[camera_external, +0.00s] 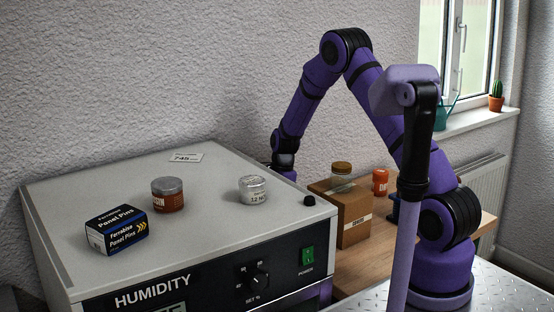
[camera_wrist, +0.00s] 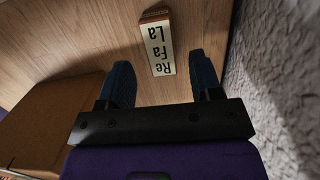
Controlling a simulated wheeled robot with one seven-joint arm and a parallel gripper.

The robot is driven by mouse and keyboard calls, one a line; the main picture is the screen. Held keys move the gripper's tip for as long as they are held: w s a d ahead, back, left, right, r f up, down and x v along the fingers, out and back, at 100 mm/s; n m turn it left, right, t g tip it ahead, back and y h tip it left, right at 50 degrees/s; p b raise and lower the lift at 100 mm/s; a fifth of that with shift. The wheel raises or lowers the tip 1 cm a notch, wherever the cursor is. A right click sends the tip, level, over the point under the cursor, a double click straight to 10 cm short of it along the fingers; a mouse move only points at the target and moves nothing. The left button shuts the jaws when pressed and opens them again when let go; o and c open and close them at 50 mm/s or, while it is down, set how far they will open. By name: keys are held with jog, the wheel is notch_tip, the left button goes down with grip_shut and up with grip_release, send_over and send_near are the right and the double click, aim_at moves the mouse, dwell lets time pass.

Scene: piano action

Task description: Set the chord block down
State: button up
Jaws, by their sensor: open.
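The chord block (camera_wrist: 158,45) is a small cream-faced wooden block lettered "Re Fa La". In the wrist view it is on the wooden surface, at the top middle. My gripper (camera_wrist: 161,75) is open, with its two dark fingers spread to either side of the block's near end. The fingers look apart from the block, and I cannot tell the height gap. In the external view the block and my fingertips are hidden behind the humidity cabinet.
A cardboard box (camera_external: 340,213) stands close beside my gripper; it also shows in the wrist view (camera_wrist: 45,122). The textured wall (camera_wrist: 280,70) is close on the other side. The humidity cabinet (camera_external: 100,200) carries a Panel Pins box (camera_external: 117,230) and two tins.

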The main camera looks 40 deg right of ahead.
jog(key=s+d+r+n+t, duration=0.15)
jog(key=s+r, duration=0.25)
jog(key=r, duration=0.7)
jog(key=s+a+r+n, duration=0.1)
jog(key=s+r+n, duration=0.25)
jog(key=r, duration=0.75)
jog(key=s+r+n, duration=0.4)
jog(key=s+r, duration=0.5)
jog(key=s, duration=0.1)
jog(key=s+r+n+t+h, duration=0.1)
jog(key=s+n, duration=0.3)
jog(key=s, duration=0.8)
jog(key=s+d+r+n+t, duration=0.1)
jog(key=s+n, duration=0.4)
jog(key=s, duration=0.7)
jog(key=shift+s+d+r+t+h, duration=0.15)
jog(key=shift+s+r+t+h, duration=0.2)
jog(key=shift+r+t, duration=0.7)
jog(key=shift+w+r, duration=0.1)
jog(key=shift+r, duration=0.05)
